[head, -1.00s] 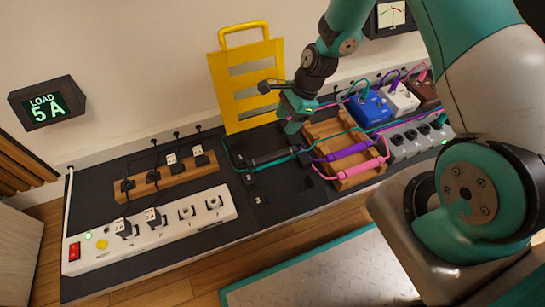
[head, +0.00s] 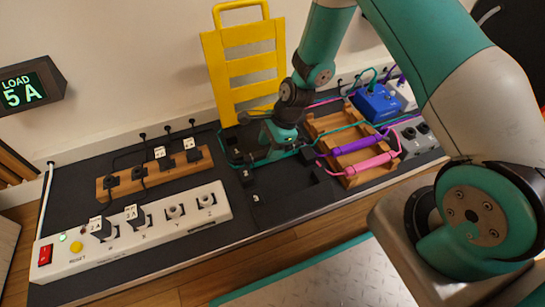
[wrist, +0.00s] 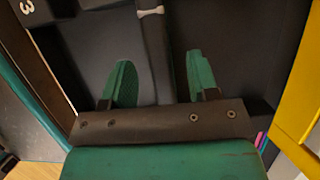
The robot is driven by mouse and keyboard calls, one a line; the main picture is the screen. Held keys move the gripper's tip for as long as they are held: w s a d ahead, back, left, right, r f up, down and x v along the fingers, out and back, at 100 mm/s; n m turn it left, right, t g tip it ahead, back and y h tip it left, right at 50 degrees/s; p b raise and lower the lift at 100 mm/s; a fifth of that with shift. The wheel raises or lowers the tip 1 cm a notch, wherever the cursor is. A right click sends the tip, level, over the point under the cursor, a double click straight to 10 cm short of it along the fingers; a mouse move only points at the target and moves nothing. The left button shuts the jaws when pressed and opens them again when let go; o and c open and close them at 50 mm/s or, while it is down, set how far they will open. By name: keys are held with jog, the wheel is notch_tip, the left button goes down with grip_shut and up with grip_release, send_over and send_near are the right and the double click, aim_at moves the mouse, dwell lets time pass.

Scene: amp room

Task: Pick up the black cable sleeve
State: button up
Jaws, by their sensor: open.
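The black cable sleeve (wrist: 155,45) shows in the wrist view as a dark bar with a pale ring near its upper part. It runs lengthwise between the two green fingers of my gripper (wrist: 161,80). The fingers are open, with a gap visible on each side of the sleeve. In the head view my gripper (head: 270,153) is down low over the black bench mat (head: 285,195), and it hides most of the sleeve. A teal cable (head: 318,137) runs right from there.
A wooden rack (head: 355,160) with purple (head: 350,146) and pink (head: 365,163) sleeves stands just right of my gripper. A yellow slotted panel (head: 245,75) stands behind. A white power strip (head: 140,230) and a wooden socket strip (head: 155,175) lie to the left.

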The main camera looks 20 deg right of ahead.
jog(key=shift+a+f, duration=0.25)
jog(key=shift+f, duration=0.4)
jog(key=shift+r, duration=0.15)
grip_shut()
